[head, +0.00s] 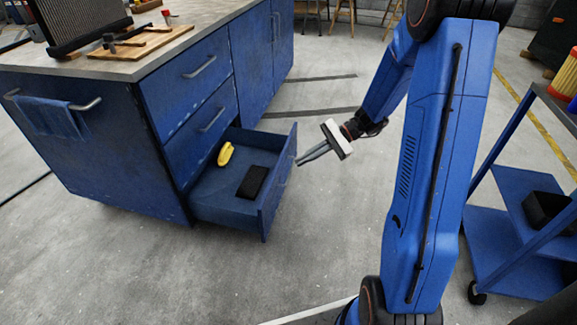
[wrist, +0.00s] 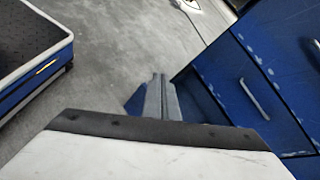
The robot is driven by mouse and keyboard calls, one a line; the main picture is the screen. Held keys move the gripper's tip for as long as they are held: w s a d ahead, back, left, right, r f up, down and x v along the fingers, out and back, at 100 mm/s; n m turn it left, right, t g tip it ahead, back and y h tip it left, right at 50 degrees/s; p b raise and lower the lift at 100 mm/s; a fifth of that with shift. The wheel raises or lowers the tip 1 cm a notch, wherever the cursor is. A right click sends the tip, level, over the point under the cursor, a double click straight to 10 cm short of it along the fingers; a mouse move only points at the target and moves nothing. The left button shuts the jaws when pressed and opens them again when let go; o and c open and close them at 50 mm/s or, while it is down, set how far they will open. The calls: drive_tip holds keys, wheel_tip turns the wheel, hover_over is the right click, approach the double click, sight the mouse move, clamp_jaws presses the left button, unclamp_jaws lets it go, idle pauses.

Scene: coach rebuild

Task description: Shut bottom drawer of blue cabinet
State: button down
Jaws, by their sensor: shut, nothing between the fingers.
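The blue cabinet (head: 110,135) stands at the left in the head view, and its fronts fill the right side of the wrist view (wrist: 235,65). Its bottom drawer (head: 268,205) is pulled well out, while the two drawers above it are shut. A yellow object (head: 226,153) and a dark block (head: 252,182) lie in the bottom drawer. My gripper (head: 299,162) is shut and empty, its fingertips close to the outer side of the drawer front. It also shows in the wrist view (wrist: 158,78). I cannot tell whether the tips touch the drawer front.
A blue cart (head: 515,215) stands at the right with a black bin (head: 547,210) on it. A blue towel (head: 48,117) hangs on the cabinet's side rail. Wooden boards (head: 130,42) lie on the worktop. The concrete floor before the drawer is clear.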

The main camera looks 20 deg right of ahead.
drive_tip(key=w+d+f+m+t+y, duration=0.35)
drive_tip(key=w+d+f+m, duration=0.2)
drive_tip(key=w+f, duration=0.4)
drive_tip(key=m+t, duration=0.6)
approach(281, 163)
drive_tip(key=shift+h, duration=0.25)
drive_tip(key=x, duration=0.6)
drive_tip(key=shift+s+a+r, duration=0.25)
drive_tip(key=shift+a+r, duration=0.1)
drive_tip(key=shift+r, duration=0.05)
drive_tip(key=x, duration=2.9)
drive_tip(key=shift+a, duration=0.15)
drive_tip(key=shift+w, duration=0.15)
